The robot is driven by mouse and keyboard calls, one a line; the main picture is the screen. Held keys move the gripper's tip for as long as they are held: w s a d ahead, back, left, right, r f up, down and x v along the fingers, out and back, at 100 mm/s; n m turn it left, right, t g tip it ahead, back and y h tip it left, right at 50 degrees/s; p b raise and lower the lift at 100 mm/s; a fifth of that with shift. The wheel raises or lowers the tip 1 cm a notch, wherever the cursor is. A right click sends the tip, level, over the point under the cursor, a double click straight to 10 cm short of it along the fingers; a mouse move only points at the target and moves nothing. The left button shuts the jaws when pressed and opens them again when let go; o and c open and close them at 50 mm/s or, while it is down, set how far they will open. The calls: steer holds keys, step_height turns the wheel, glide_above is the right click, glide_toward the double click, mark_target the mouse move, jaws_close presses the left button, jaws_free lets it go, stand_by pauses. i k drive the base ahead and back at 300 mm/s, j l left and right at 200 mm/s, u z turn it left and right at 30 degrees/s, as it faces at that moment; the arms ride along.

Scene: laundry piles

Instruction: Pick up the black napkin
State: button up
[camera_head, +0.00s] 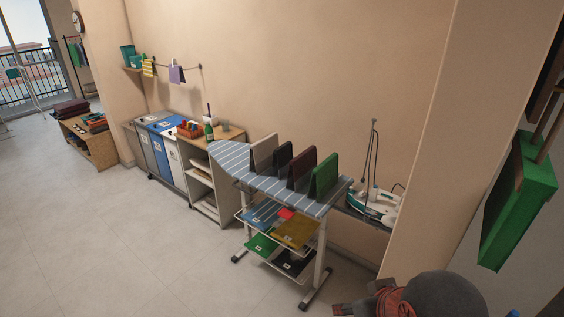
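Two black cloth-like things show. A black folded piece (283,159) stands upright on the striped ironing board, between a beige one (264,152) and a maroon one (301,168). A flat black cloth (295,262) lies on the lower rack under the board, right of a green cloth (260,246). I cannot tell which of them is the napkin. My gripper (352,309) seems to show in part at the bottom edge, in front of the board's right foot and apart from both black pieces. Its fingers are not clear, so its opening cannot be judged.
The ironing board (233,158) has a green standing piece (325,176) at its right. Blue and mustard (296,232) cloths lie on the upper rack. An iron (376,206) stands behind right. A wall edge and a hanging green box (518,200) bound the right. The left floor is clear.

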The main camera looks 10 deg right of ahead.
mark_target(283, 154)
steer(key=i+j+z, duration=0.35)
steer(key=i+j, duration=0.7)
steer(key=i, duration=0.35)
steer(key=i+j+z, duration=0.4)
steer(key=i+j, duration=0.85)
steer(key=j, duration=0.15)
